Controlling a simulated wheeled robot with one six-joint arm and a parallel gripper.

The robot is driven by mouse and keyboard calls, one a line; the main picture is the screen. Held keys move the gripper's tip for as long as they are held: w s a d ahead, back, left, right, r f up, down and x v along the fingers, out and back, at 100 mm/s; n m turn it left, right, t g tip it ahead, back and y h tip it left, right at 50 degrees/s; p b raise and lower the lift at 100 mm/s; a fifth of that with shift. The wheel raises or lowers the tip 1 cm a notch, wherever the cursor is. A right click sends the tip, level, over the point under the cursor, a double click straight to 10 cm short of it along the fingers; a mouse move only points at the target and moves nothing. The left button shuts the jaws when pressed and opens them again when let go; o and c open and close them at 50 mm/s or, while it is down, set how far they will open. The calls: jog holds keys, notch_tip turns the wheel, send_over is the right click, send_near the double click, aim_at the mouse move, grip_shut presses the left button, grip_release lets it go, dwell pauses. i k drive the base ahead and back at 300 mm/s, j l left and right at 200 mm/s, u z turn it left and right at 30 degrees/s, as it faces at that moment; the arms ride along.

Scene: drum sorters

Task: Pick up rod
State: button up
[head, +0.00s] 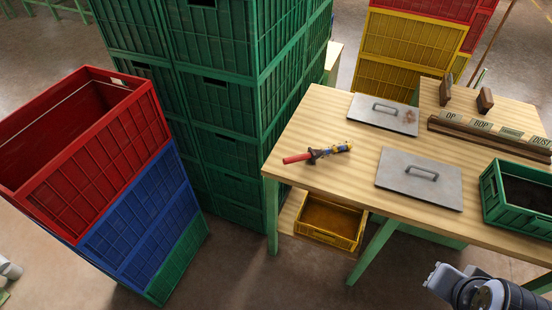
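A short rod (298,158) lies on the wooden table (325,115) near its left edge in the head view. Its left end is red, a dark collar-like piece sits around its middle, and its right part is blue and yellow. It lies slightly tilted across the tabletop, with clear wood around it. Part of my arm shows at the lower right, in front of the table and well apart from the rod. My gripper's fingers cannot be made out there.
Two grey lids with handles (398,110) (405,187) and a green bin (505,202) are on the table. A labelled wooden rack (460,130) stands behind. A yellow crate (325,235) sits below. Tall green crates (225,110) and a red-blue-green stack (110,140) stand left.

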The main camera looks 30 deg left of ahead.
aim_at(312, 154)
jog(key=u, duration=1.1)
jog(key=i+l+z, duration=0.1)
jog(key=i+z, duration=0.2)
jog(key=i, duration=0.15)
jog(key=i+z, duration=0.25)
jog(key=i, duration=0.25)
